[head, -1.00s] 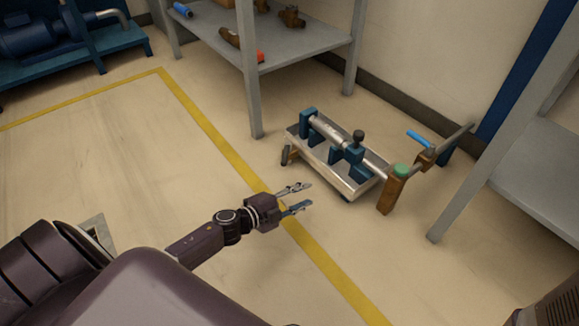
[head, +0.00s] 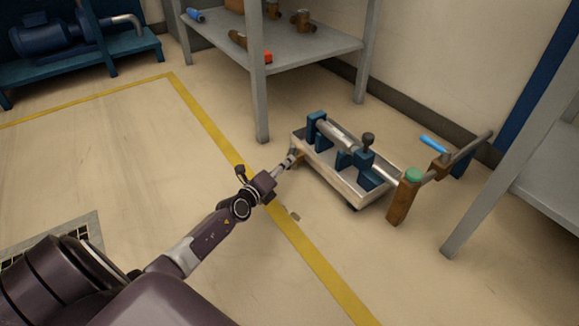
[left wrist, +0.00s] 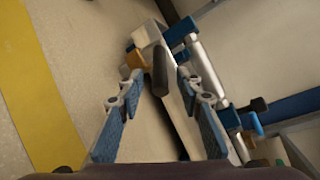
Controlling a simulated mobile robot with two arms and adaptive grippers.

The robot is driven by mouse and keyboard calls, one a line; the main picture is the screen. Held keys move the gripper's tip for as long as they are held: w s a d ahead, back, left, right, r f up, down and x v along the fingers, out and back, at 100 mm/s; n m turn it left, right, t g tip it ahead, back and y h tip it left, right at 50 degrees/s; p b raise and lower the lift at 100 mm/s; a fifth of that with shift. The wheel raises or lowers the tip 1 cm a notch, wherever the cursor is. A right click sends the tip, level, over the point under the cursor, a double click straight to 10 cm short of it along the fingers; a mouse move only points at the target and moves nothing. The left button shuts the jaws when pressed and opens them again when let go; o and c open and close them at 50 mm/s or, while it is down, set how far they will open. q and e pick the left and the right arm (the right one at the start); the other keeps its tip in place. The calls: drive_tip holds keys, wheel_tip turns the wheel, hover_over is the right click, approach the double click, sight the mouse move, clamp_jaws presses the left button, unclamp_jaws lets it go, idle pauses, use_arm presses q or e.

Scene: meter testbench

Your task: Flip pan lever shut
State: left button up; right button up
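The metal pan (head: 330,178) stands on the floor and carries a meter tube in blue clamps. It also shows in the left wrist view (left wrist: 178,98). A brass valve (left wrist: 131,60) sits at the pan's near-left end. Its dark lever (left wrist: 160,70) points down the wrist picture, between my left fingers. My left gripper (head: 289,161) is at that end of the pan and hides most of the lever in the head view. In the left wrist view the fingers (left wrist: 153,92) are spread apart with a gap on each side of the lever. My right gripper is not in view.
A grey shelf (head: 310,45) is behind, another grey frame (head: 500,185) at right.

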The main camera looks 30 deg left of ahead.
use_arm(q)
drive_tip(key=shift+f+b+x, duration=0.2)
drive_tip(key=shift+b+x, duration=0.4)
drive_tip(key=shift+x, duration=0.6)
drive_tip(key=shift+w, duration=0.5)
clamp_jaws()
